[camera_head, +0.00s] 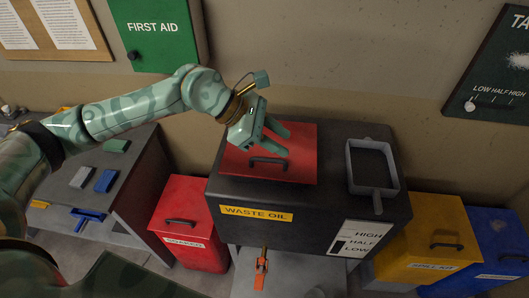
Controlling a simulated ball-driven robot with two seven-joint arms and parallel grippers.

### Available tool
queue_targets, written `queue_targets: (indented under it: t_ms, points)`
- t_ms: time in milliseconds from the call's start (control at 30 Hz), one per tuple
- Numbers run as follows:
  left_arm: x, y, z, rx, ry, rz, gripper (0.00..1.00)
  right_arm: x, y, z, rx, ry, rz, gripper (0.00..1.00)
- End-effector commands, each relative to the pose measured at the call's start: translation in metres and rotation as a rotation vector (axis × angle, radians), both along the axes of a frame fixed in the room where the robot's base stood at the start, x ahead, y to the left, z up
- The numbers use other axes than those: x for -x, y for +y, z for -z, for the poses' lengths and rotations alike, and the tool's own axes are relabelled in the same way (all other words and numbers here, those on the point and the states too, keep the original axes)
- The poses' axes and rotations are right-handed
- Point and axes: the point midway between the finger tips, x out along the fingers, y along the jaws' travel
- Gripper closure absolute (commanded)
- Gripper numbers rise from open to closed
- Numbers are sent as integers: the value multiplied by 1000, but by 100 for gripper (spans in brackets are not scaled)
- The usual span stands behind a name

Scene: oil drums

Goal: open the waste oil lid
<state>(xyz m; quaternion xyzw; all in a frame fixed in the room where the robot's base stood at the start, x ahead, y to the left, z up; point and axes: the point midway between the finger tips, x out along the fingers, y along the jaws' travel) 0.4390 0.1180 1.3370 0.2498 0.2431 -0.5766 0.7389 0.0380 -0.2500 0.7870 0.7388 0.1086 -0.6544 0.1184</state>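The waste oil box (225,192) is a dark box with a yellow "WASTE OIL" label on its front. Its red lid (300,172) lies flat on top at the left and looks closed. A black bar handle (268,163) is on the lid near its front edge. My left gripper (288,144) is over the back middle of the lid, just behind the handle, with its fingers apart and nothing between them. I cannot tell whether the fingers touch the lid. My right gripper is out of view.
A grey tray with a handle (378,190) sits on the box, right of the lid. An orange tap (260,270) is below the front. Red (185,240), yellow (430,240) and blue (500,245) bins flank the box. A workbench (135,170) stands left; a wall is behind.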

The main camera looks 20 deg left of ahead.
Motion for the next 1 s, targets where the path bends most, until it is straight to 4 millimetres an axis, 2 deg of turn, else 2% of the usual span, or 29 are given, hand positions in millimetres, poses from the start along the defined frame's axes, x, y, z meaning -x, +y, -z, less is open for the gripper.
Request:
queue_targets:
  t_ms: [33,100,200,267,467,800,1000]
  points:
    - [-11,33,3,-146,-20,-8,66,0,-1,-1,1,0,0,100]
    - [-19,71,6,-307,-21,-22,66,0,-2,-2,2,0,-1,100]
    - [-25,105,7,-438,-15,-43,66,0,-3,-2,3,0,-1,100]
    - [-26,114,8,-472,-10,-50,66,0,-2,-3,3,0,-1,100]
    - [-31,107,29,-483,-2,-50,66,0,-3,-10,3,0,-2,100]
    - [-52,77,106,-479,-3,-51,66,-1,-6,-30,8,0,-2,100]
    - [-62,65,140,-478,-5,-52,66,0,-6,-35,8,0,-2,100]
